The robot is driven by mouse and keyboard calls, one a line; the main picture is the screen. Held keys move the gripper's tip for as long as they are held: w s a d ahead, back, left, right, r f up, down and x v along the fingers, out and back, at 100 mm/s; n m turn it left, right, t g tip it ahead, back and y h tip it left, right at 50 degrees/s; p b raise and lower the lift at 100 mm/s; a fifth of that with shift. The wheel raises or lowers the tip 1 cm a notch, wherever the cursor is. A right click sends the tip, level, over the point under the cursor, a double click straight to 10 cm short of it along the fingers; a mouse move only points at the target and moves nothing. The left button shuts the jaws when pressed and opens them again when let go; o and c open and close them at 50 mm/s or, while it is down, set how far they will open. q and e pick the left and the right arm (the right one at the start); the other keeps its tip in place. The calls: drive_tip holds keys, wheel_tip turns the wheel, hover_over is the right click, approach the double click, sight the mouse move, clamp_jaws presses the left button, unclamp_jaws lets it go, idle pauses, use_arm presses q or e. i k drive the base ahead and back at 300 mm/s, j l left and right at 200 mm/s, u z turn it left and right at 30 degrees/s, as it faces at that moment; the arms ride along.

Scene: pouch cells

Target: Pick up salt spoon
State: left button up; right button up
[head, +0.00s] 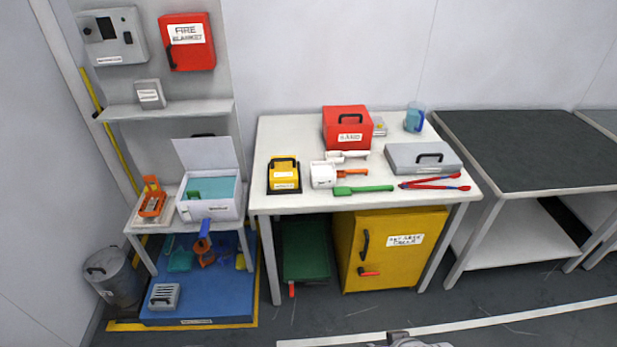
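Several handled tools lie on the white table (285,204), and no label I can read names the salt spoon. An orange-handled tool (352,173) lies against a small white tub (323,175) with unreadable lettering. A white scoop-like piece (346,156) lies just behind it. A green tool (364,190) lies in front, near the table's front edge. Neither of my grippers shows in the head view. A small grey part (405,339) at the bottom edge is too cut off to identify.
A red box (347,128), yellow device (284,175), grey case (423,157), red tongs (435,184) and blue cup (414,117) share the table. A yellow cabinet (389,248) stands beneath. A dark-topped bench (520,150) stands right, its top clear. Open floor lies in front.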

sight(341, 174)
drive_tip(key=i+l+u, duration=0.35)
drive_tip(key=i+l, duration=0.15)
drive_tip(key=i+l+u, duration=0.2)
drive_tip(key=l, duration=0.15)
drive_tip(key=i+l+u, duration=0.15)
drive_tip(key=l, duration=0.2)
drive_tip(key=i+l+u, duration=0.2)
drive_tip(key=l, duration=0.2)
drive_tip(key=i+l+u, duration=0.15)
drive_tip(key=l, duration=0.25)
